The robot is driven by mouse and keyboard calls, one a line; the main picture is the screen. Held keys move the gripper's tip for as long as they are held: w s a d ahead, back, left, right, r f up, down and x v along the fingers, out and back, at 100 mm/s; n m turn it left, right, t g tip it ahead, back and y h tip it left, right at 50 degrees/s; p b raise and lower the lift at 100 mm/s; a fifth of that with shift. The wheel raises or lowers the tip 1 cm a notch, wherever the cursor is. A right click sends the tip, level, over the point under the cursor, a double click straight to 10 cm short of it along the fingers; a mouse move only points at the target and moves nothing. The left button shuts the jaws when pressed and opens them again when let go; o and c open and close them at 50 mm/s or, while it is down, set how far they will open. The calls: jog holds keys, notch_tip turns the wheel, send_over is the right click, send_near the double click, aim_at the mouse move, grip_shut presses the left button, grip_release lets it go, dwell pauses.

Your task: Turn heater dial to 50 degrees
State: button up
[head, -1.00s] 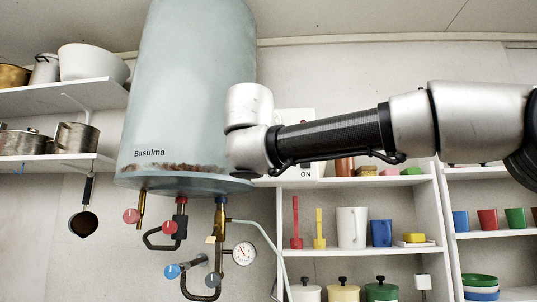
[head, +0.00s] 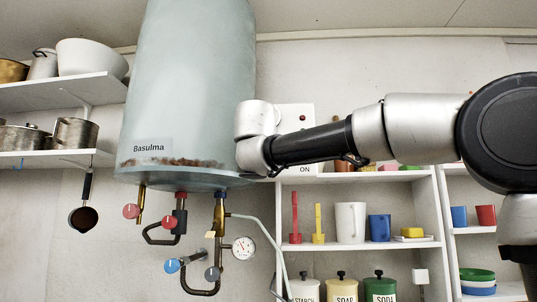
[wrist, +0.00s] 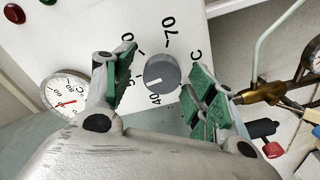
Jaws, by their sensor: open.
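The heater dial (wrist: 162,72) is a round grey knob on a white panel (wrist: 100,22) in the wrist view. The 70 stands above the dial; the numbers between are partly hidden by a finger. My gripper (wrist: 162,63) is open, with one green-padded finger on each side of the dial; I cannot tell whether either touches it. In the head view the dial and my fingers are hidden. The heater (head: 190,90) is a pale tank marked Basulma.
A thermometer gauge (wrist: 65,93) is beside the left finger. A red lamp (wrist: 14,13) is on the panel. Below the tank are pipes with a red valve knob (head: 131,211), a blue knob (head: 172,266) and a gauge (head: 244,248). Shelves with mugs (head: 351,222) stand to the right.

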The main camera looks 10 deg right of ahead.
jog(key=c, duration=1)
jog(key=shift+r, duration=0.1)
jog(key=shift+c, duration=0.2)
jog(key=shift+m, duration=0.4)
jog(key=o, duration=1)
jog(key=shift+o, duration=0.2)
jog(key=s+a, duration=0.2)
jog(key=s, duration=1)
